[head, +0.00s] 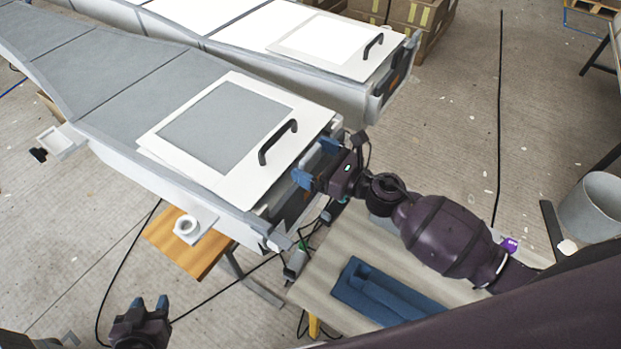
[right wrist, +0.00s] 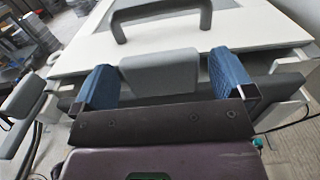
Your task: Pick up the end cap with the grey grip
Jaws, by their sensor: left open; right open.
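The end cap (right wrist: 285,82) is a dark bar across the end of the near mould in the right wrist view. Its grey grip (right wrist: 160,72) is a block that stands between the blue fingers of my right gripper (right wrist: 166,68). The jaws are open around the grip, with a narrow gap on the right side; I cannot tell whether the left finger touches it. In the head view my right gripper (head: 317,161) is at the mould's end and hides most of the cap. My left gripper (head: 150,303) is open and empty at the bottom left, away from the moulds.
The near mould (head: 110,100) carries a white framed panel (head: 170,150) with a black handle (head: 278,142). A second mould (head: 300,93) lies behind it. A bench (head: 345,245) below my right arm holds a blue tray (head: 350,290). A grey bin (head: 592,208) stands at the right.

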